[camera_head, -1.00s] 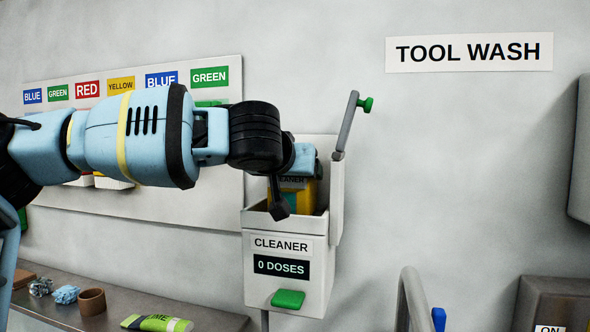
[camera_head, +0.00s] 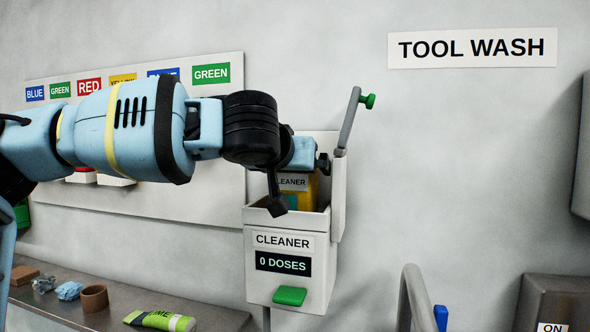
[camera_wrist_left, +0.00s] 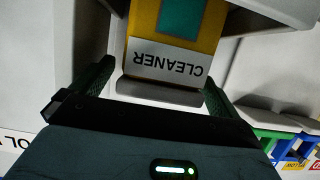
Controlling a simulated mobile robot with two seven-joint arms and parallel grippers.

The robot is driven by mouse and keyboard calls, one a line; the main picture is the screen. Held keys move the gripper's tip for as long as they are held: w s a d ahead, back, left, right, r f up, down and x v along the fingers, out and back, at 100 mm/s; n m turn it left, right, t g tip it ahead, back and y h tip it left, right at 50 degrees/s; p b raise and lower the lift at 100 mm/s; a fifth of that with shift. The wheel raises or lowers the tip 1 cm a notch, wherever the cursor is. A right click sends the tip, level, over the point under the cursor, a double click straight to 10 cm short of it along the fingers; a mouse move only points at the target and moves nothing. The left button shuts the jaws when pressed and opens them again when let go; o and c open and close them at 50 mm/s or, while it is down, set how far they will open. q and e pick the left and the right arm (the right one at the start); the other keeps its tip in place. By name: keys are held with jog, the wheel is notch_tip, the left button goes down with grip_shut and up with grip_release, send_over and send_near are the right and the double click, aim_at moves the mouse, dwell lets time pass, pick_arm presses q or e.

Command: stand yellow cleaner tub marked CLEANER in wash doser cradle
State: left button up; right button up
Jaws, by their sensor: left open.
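The yellow cleaner tub (camera_head: 297,188), with a white CLEANER label, stands inside the open wash doser cradle (camera_head: 286,220), its lower part hidden by the front wall. In the left wrist view the tub (camera_wrist_left: 206,22) appears upside down. My left gripper (camera_head: 298,160) is at the tub's top. In the left wrist view my left gripper (camera_wrist_left: 148,85) is open, with a dark finger on each side of the tub's capped end. My right gripper is not in view. The doser's display reads 0 DOSES, and its lever (camera_head: 349,120) with a green knob points up.
A shelf (camera_head: 215,318) at lower left carries a green LIME tube (camera_head: 158,320), a brown ring (camera_head: 94,297), a blue crumpled piece (camera_head: 69,291) and a brown block (camera_head: 24,275).

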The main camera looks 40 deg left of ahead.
pick_arm(q)
jog(key=v, duration=0.6)
jog(key=shift+s+r, duration=0.1)
jog(key=shift+s, duration=0.05)
dwell(0.7)
